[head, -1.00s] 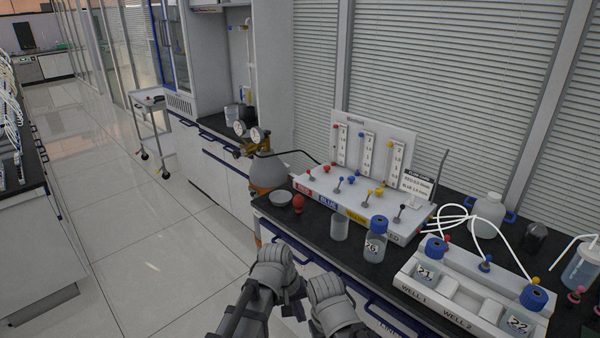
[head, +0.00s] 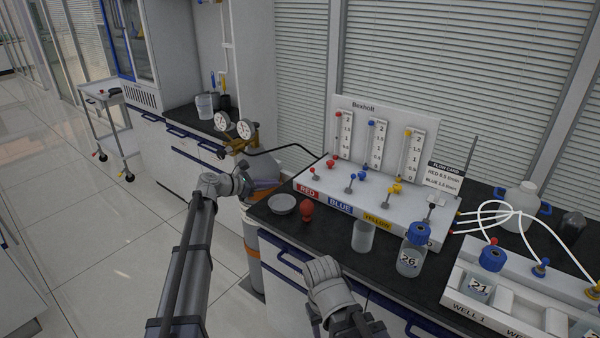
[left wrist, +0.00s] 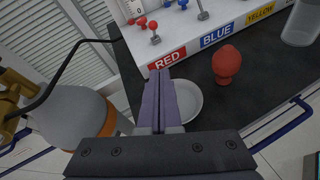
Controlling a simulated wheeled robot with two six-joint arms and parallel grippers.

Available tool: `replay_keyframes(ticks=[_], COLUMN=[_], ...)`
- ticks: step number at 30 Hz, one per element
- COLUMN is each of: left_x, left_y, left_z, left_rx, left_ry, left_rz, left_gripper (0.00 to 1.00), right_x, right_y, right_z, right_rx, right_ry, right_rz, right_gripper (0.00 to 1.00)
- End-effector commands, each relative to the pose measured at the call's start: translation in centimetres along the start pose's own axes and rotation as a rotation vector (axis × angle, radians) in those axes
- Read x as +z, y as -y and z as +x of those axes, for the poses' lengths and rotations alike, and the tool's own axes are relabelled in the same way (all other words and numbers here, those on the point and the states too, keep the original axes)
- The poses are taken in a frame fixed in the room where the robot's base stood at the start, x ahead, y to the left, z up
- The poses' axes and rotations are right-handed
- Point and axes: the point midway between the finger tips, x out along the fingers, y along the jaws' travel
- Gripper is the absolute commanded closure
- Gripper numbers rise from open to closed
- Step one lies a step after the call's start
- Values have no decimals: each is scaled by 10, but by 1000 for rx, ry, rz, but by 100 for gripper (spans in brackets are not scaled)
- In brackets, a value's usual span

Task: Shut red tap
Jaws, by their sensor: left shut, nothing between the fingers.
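The red tap (head: 312,172) is a small lever with a red tip on the white panel, above the RED label. In the left wrist view the red tap (left wrist: 154,37) shows at the top, just above the RED label. My left gripper (head: 245,183) is in front of the gas cylinder, left of the panel. In the left wrist view its fingers (left wrist: 158,78) are together and empty, pointing towards the RED label, apart from the tap.
A grey dish (head: 282,204) and a red bulb (head: 306,210) stand in front of the panel. A gas cylinder (left wrist: 75,115) with gauges (head: 232,124) is to its left. A clear beaker (head: 363,236) and bottle 26 (head: 411,255) stand near the bench's front edge.

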Motion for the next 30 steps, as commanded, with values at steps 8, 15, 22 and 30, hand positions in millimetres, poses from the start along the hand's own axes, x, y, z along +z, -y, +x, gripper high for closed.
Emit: replay_keyframes(ticks=[8,15,22,30], left_x=[0,0,-2,-2], left_y=[-6,-6,-6,-7], left_z=[-2,4,42,96], left_rx=[10,8,6,7], left_ry=[11,10,11,10], left_rz=[-26,-23,-22,-21], left_gripper=[100,100,100,100], right_x=[0,0,-1,-2], right_y=[0,0,2,3], right_z=[1,3,17,35], right_rx=[0,0,0,0], right_ry=[0,0,0,0], right_rz=[0,0,0,0], right_gripper=[50,50,50,50])
